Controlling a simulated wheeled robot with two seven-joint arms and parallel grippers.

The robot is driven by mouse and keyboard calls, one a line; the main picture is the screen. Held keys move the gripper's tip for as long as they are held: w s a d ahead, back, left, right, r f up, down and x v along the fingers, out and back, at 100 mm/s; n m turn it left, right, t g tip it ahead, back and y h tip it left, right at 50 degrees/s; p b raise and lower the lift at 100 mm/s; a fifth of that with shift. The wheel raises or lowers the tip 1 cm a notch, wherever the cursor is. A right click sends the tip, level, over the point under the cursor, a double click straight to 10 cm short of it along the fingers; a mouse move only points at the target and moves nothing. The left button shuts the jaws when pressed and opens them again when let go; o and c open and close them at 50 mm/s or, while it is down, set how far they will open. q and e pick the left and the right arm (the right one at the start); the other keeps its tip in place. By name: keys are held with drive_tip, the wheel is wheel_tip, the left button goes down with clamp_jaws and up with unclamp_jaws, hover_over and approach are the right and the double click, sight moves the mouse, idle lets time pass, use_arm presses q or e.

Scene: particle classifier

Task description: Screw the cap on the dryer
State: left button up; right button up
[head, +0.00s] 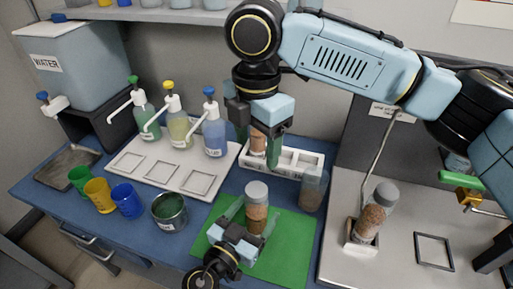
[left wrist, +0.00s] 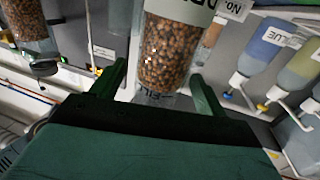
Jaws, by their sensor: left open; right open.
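A clear jar of brown beads (head: 257,213) stands on the green mat (head: 290,240); I take it for the dryer. Its pale grey top (head: 257,190) may be a cap, but I cannot tell. In the left wrist view the jar (left wrist: 170,55) carries a partly visible label. My left gripper (head: 252,222) is open with its fingers on either side of the jar; contact is unclear. My right gripper (head: 258,145) is open above the white rack (head: 288,158), with its fingers on either side of a brown-filled container (head: 258,141) there.
A clear container (head: 313,190) stands right of the mat. Another bead jar (head: 374,215) leans in a white holder on the grey surface at right. Pump bottles on a white tray (head: 160,180), coloured cups (head: 99,194) and a metal can (head: 169,211) stand at left.

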use_arm(q)
drive_tip(key=b+v, duration=0.3)
drive_tip(key=v, duration=0.8)
drive_tip(key=shift+s+a, duration=0.2)
drive_tip(key=shift+s, duration=0.2)
use_arm(e)
drive_tip(key=shift+f, duration=1.65)
